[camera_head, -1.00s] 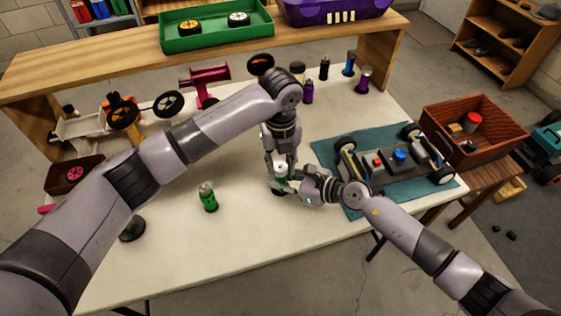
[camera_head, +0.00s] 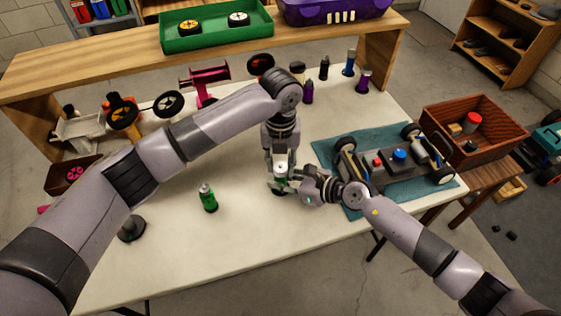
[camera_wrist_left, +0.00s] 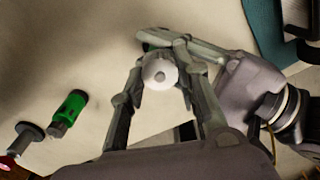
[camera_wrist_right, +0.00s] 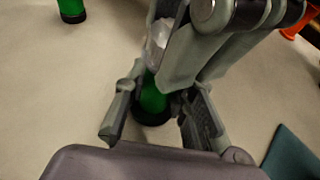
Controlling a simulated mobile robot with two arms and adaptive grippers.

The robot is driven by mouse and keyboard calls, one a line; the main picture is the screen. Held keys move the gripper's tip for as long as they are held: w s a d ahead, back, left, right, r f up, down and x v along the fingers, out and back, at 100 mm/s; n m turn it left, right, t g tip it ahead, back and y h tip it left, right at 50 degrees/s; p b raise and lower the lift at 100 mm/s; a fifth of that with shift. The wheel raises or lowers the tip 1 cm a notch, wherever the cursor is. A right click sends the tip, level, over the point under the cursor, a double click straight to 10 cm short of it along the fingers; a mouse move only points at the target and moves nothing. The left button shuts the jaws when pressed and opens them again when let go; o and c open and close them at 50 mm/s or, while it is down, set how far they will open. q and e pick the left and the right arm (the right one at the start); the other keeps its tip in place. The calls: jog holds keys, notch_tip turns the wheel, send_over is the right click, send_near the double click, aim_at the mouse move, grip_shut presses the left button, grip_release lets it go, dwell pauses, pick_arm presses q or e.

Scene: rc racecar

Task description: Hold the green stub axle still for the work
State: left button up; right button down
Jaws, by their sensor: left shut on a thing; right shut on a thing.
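A green stub axle (camera_wrist_right: 152,97) with a black foot stands upright on the white table. My right gripper (camera_wrist_right: 160,118) is shut on its green body from the side, low down. A white round piece (camera_wrist_left: 159,75) sits at its top, and my left gripper (camera_wrist_left: 157,95) is shut on that piece from above. In the head view, my left gripper (camera_head: 281,170) and right gripper (camera_head: 290,183) meet at the axle and hide most of it. A second green stub axle (camera_head: 208,198) with a grey tip stands free to the left; it also shows in the left wrist view (camera_wrist_left: 70,108).
A car chassis (camera_head: 390,165) lies on a teal mat (camera_head: 350,205) close to my right gripper. A dark round-footed part (camera_head: 131,228) stands at the left front. Wheels, a pink stand (camera_head: 205,85) and several small bottles line the back. The front middle of the table is clear.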

aim_at(280, 165)
pick_arm(q)
jog(key=o, duration=1.2)
pick_arm(e)
jog(key=shift+f, duration=0.1)
pick_arm(q)
jog(key=shift+r, duration=0.1)
notch_tip(280, 165, up, 12)
jog(key=shift+f, duration=0.1)
pick_arm(e)
jog(key=c, duration=1.2)
grip_release()
jog(key=shift+c, duration=0.2)
jog(key=shift+d, duration=0.1)
jog(key=v, duration=1.2)
